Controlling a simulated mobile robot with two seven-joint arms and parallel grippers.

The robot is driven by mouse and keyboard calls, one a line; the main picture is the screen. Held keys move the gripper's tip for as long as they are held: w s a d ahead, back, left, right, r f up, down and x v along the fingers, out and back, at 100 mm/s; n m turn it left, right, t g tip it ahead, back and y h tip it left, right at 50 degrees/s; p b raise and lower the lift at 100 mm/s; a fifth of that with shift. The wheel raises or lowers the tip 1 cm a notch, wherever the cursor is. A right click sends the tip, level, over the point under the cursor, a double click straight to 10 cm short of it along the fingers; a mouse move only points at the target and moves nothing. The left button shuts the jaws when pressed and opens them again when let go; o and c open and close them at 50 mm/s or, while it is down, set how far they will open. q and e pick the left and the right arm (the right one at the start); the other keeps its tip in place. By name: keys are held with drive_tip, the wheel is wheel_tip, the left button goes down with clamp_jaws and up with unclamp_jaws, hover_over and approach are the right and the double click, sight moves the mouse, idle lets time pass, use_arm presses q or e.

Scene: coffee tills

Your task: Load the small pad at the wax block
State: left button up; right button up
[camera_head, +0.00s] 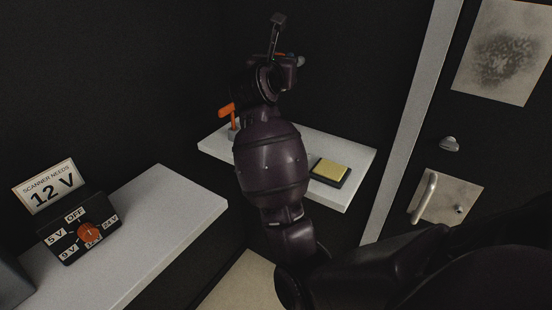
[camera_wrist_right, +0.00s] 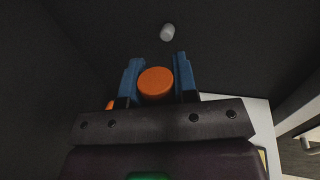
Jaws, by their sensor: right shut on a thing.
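A yellow block (camera_head: 331,169), which looks like the wax block, sits in a dark tray (camera_head: 317,177) on the right part of the back shelf. My right arm reaches up in front of the shelf. In the right wrist view, my right gripper's blue fingers (camera_wrist_right: 158,82) are shut on a round orange-topped thing (camera_wrist_right: 155,84), perhaps the small pad's handle. Its underside is hidden. In the head view the gripper (camera_head: 287,60) is raised above the shelf, left of and apart from the yellow block, with its fingers mostly hidden. My left gripper is not in view.
Another orange-handled thing (camera_head: 227,111) stands on the back shelf's left part, partly behind my arm. A dial box (camera_head: 79,232) and a "12 V" sign (camera_head: 46,187) stand on the left counter (camera_head: 160,215). A door handle (camera_head: 424,197) is at the right.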

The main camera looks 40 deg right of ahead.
drive_tip(key=shift+f, duration=0.2)
wheel_tip(320, 180, down, 18)
drive_tip(key=b, duration=0.4)
drive_tip(key=shift+f, duration=0.65)
drive_tip(key=o, duration=0.9)
drive_tip(key=shift+f, duration=0.1)
